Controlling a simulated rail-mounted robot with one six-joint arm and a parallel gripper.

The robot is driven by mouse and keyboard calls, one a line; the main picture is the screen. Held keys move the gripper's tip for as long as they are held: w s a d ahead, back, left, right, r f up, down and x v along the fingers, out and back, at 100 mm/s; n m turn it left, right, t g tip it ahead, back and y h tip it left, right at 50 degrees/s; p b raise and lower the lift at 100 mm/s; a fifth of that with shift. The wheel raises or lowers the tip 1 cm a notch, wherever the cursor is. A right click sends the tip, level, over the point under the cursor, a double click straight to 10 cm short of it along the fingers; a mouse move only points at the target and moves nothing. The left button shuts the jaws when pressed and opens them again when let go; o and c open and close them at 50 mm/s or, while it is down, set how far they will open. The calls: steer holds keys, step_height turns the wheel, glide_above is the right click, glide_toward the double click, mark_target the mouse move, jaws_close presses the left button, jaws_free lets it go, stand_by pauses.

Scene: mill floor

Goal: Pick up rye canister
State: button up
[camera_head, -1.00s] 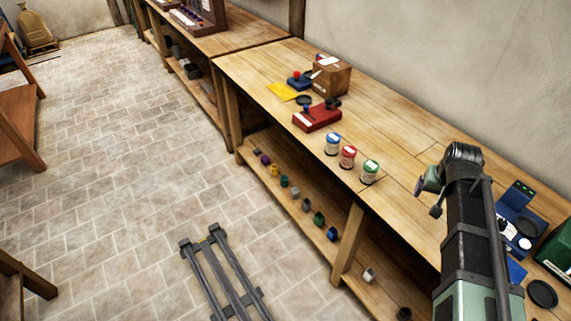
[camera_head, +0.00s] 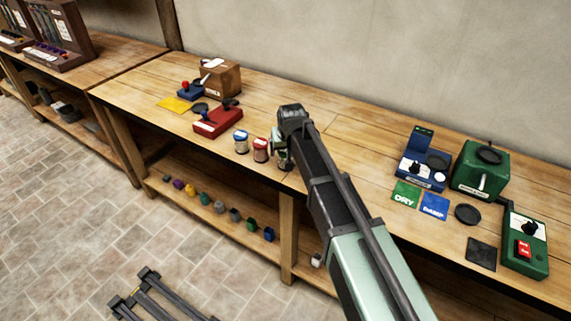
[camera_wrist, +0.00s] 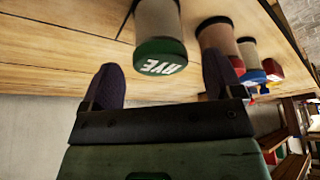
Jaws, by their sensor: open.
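The rye canister (camera_wrist: 161,58) has a green lid with "RYE" on it and a clear body with pale contents. In the wrist view it stands just ahead of my gripper (camera_wrist: 162,82), between the lines of its two dark fingers. The fingers are open and apart, with nothing held. In the head view my gripper (camera_head: 281,150) is at the bench's front edge, and my arm hides most of the rye canister. A red-lidded canister (camera_head: 261,150) and a blue-lidded canister (camera_head: 241,142) stand in a row to its left.
The wooden bench (camera_head: 345,140) is clear behind the canisters. A red device (camera_head: 218,122) and a cardboard box (camera_head: 220,78) are to the left. A blue device (camera_head: 423,168), a green machine (camera_head: 481,168) and DRY (camera_head: 405,194) and DAMP (camera_head: 434,205) cards are to the right. Small coloured blocks line the lower shelf (camera_head: 190,203).

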steer(key=b+x, duration=0.2)
steer(key=x, duration=0.2)
steer(key=shift+f+b, duration=0.2)
steer(key=shift+b, duration=0.15)
steer(key=shift+r, duration=0.25)
steer(key=shift+c, duration=0.3)
steer(key=c, duration=1.1)
steer(key=shift+r+p, duration=0.1)
steer(key=shift+p, duration=0.3)
